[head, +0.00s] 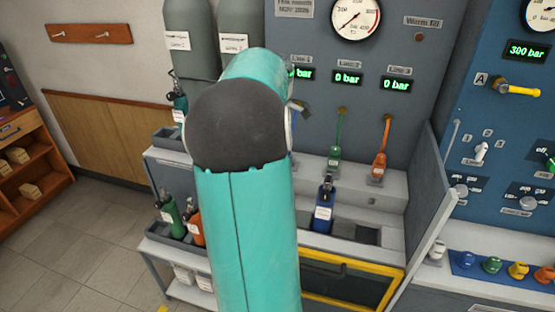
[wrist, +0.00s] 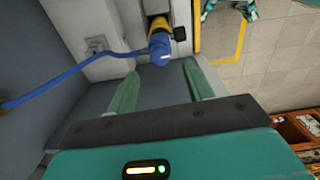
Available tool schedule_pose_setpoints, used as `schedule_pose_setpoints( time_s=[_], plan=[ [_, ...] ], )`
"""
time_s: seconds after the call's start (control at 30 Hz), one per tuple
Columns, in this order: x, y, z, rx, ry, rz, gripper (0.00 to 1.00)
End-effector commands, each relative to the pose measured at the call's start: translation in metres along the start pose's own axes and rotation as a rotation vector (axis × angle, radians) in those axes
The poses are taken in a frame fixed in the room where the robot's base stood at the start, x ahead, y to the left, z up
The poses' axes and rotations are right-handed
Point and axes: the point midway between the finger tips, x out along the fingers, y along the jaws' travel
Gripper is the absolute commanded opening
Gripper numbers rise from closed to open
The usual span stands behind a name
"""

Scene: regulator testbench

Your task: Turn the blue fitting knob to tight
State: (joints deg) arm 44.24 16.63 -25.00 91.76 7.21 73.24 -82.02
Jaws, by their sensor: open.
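In the wrist view, a blue fitting knob (wrist: 160,50) sits at the end of a yellow and dark part, with a blue hose (wrist: 75,76) running from it to the left. My gripper (wrist: 160,72) is open. Its two green fingers are spread below the knob in the picture, the knob lying between and just past the fingertips. Nothing is held, and I cannot tell whether the fingers touch the knob. In the head view, my teal arm hides the gripper and this knob.
In the head view, a blue bottle (head: 323,212) stands in a bench slot. Green (head: 336,154) and orange (head: 380,162) hose fittings stand behind it. A grey side panel (head: 432,205) rises at the right. A yellow-framed panel (head: 350,278) is below. Open floor (head: 95,215) lies left.

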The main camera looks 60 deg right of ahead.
Motion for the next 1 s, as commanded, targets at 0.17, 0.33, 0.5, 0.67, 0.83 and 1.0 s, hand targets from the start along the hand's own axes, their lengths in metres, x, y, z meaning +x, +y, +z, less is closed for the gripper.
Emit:
schedule_pose_setpoints(
  time_s=[0.17,0.33,0.5,0.67,0.83,1.0],
  plan=[
    [0.034,-0.001,0.001,0.002,0.000,-0.003,0.51],
    [0.052,0.000,0.001,0.001,0.000,0.000,0.51],
    [0.056,0.000,0.001,0.001,0.001,0.001,0.51],
    [0.056,0.000,0.001,0.001,0.001,0.001,0.51],
    [0.056,0.000,0.001,0.001,0.001,0.001,0.20],
    [0.056,0.000,0.001,0.002,0.001,0.001,0.06]
  ],
)
